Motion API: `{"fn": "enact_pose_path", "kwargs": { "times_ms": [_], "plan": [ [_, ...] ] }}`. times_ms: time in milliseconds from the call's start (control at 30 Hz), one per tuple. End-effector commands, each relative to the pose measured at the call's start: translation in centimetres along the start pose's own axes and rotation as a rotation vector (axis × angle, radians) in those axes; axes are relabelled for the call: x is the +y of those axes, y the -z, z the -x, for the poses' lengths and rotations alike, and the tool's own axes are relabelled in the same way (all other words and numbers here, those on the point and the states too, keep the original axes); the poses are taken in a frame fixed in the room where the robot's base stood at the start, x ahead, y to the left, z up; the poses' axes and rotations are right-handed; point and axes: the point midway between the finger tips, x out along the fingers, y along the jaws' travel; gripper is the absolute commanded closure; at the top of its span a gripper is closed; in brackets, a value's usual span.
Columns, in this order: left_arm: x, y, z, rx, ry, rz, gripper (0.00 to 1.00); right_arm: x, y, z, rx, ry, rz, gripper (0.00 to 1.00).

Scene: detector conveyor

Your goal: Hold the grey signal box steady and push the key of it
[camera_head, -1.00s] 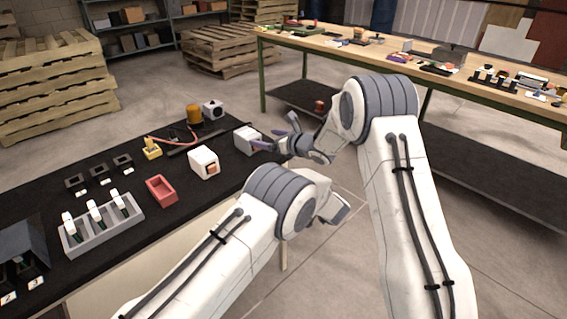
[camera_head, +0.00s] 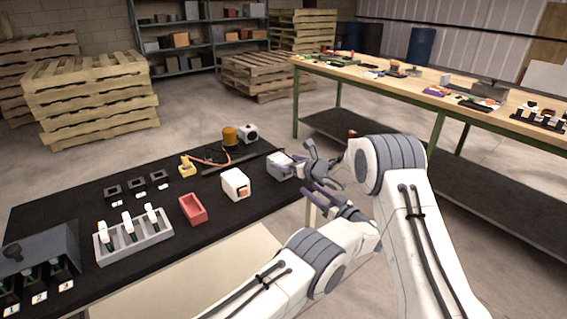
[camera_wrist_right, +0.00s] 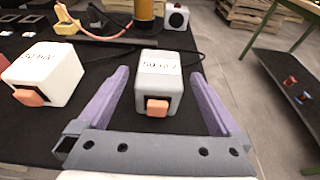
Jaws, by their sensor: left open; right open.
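The grey signal box (camera_head: 279,166) stands at the right end of the black table. In the right wrist view the grey signal box (camera_wrist_right: 158,72) shows handwriting on top and an orange key (camera_wrist_right: 157,107) on the face towards me. My right gripper (camera_head: 291,160) is open at the box. Its purple fingers (camera_wrist_right: 160,77) lie along either side of the box, with gaps visible. My left gripper (camera_head: 314,188) is open and empty, just right of the table's edge, below my right gripper. The key is not clear in the head view.
A white box (camera_head: 235,184) with an orange key stands left of the grey one. A red tray (camera_head: 193,209), a grey rack (camera_head: 134,238) and an orange cylinder (camera_head: 230,136) share the black table (camera_head: 215,225). A wooden workbench (camera_head: 425,87) stands behind.

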Motion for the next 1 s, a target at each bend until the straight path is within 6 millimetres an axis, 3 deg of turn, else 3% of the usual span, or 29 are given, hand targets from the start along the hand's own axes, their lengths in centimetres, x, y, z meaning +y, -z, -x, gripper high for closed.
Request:
{"fn": "enact_pose_path", "kwargs": {
  "times_ms": [100,300,667,700,933,967,1000],
  "plan": [
    [0.0,0.0,0.0,0.0,-0.001,0.0,0.5,0.1,0.1,-1.9,-0.001,-0.001,0.0,0.0],
    [0.0,0.0,0.0,0.0,-0.001,-0.001,0.5,0.0,0.0,-3.5,0.0,0.0,0.0,0.0],
    [0.0,0.0,0.0,0.0,-0.001,-0.001,0.5,0.1,0.0,-3.9,0.0,0.0,0.0,0.0],
    [0.0,0.0,0.0,0.0,-0.001,-0.001,0.5,0.0,0.0,-3.9,0.0,0.0,0.0,0.04],
    [0.0,0.0,0.0,0.0,-0.001,-0.001,0.5,0.0,0.0,-3.9,0.0,0.0,0.0,0.92],
    [0.0,0.0,0.0,0.0,-0.001,-0.001,0.54,0.0,0.0,-3.9,0.0,0.0,0.0,0.98],
    [0.0,0.0,0.0,0.0,-0.001,-0.001,0.69,0.0,0.0,-3.9,0.0,0.0,0.0,0.98]
  ]
}}
